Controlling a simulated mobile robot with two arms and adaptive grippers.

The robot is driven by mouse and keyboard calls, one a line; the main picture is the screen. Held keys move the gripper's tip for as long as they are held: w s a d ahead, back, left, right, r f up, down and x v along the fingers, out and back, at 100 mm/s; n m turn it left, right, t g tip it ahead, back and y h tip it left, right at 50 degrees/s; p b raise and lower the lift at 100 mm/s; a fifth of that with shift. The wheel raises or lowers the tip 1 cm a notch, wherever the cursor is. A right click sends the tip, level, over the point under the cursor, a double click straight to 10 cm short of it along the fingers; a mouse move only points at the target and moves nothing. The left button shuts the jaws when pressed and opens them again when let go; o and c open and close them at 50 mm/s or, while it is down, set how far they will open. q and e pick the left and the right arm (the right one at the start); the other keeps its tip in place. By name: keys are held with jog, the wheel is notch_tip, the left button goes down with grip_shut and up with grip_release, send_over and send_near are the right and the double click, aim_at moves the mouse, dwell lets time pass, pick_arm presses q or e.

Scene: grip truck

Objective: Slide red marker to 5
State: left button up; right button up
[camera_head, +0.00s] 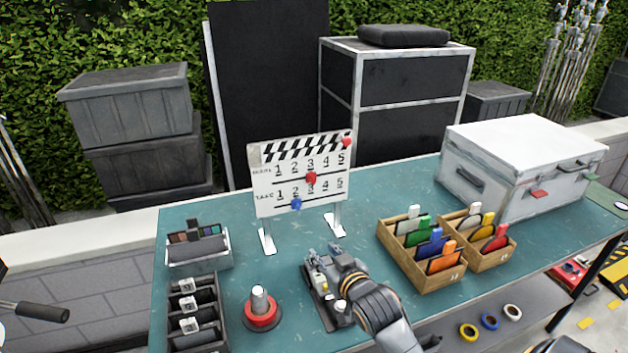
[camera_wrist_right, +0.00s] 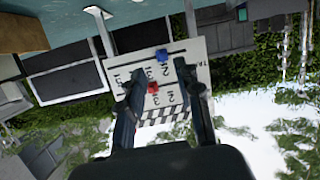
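The white clapperboard (camera_head: 265,199) stands upright on two feet on the teal table. Its rows carry numbers 1 to 5. The red marker (camera_head: 311,178) sits at 3 on the upper row, and the blue marker (camera_head: 296,204) is near 2 on the lower row. Another red piece (camera_head: 346,142) is at the board's top right corner. My right gripper (camera_head: 322,254) is in front of and below the board, apart from it. In the right wrist view, its fingers (camera_wrist_right: 158,82) are spread and empty, with the red marker (camera_wrist_right: 153,88) appearing between them. My left gripper is out of view.
Wooden card boxes (camera_head: 430,283) and a white case (camera_head: 520,152) stand to the right. A red-based knob (camera_head: 262,310) and black bins (camera_head: 205,318) are at front left.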

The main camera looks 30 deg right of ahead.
aim_at(314, 180)
jog(key=w+d+r+m+t+h, duration=0.1)
jog(key=w+d+r+t+h, duration=0.15)
jog(key=w+d+r, duration=0.45)
jog(key=shift+t+y, duration=0.35)
jog(key=shift+y, duration=0.1)
jog(key=p+x, duration=0.1)
jog(key=x, duration=0.2)
jog(key=p+x, duration=0.1)
jog(key=x, duration=0.2)
jog(key=a+p+x, duration=0.1)
jog(key=x, duration=0.2)
jog(key=shift+w+r, duration=0.1)
jog(key=shift+r, duration=0.3)
jog(key=shift+x, duration=0.85)
jog(key=shift+f, duration=0.1)
grip_shut()
